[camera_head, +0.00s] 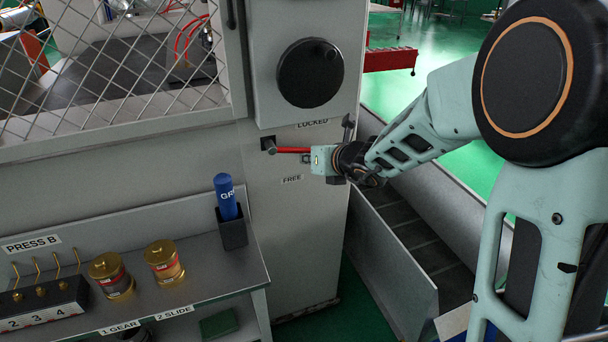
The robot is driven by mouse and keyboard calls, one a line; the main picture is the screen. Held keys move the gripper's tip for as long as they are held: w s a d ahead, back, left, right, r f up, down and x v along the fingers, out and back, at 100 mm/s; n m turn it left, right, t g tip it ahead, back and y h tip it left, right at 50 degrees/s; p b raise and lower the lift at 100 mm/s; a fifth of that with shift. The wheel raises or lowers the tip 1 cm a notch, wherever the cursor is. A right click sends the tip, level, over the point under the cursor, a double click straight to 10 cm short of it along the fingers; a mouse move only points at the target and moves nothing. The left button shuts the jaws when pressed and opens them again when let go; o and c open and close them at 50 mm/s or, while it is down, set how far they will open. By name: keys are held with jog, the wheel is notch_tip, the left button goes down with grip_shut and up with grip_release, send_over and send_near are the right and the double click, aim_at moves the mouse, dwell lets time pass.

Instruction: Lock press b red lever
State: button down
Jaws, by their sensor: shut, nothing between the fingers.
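The red lever (291,150) sticks out sideways from a small dark slot on the grey front of the press. It lies roughly level, with the "LOCKED" label (312,123) above it and the "FREE" label (292,179) below it. My gripper (307,158) is at the lever's right end, coming in from the right. It is shut with nothing held. The gripper's body hides the far end of the lever, and I cannot tell whether the fingers touch it.
A black round knob (310,73) sits above the lever, and a mesh guard (120,70) is at upper left. A "PRESS B" shelf (205,285) at lower left holds gold cans (164,262) and a blue tube (225,196) in a holder. A grey trough (395,250) lies right of the press.

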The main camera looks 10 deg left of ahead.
jog(key=shift+w+d+r+n+t+h+b, duration=0.15)
jog(key=shift+r+n+h+b, duration=0.15)
jog(key=shift+r, duration=0.25)
jog(key=shift+d+r+n+t+h+b, duration=0.1)
jog(key=shift+r+n+t+b, duration=0.1)
jog(key=shift+r+b, duration=0.25)
jog(key=shift+a+r, duration=0.1)
jog(key=shift+r, duration=0.2)
jog(key=shift+f, duration=0.1)
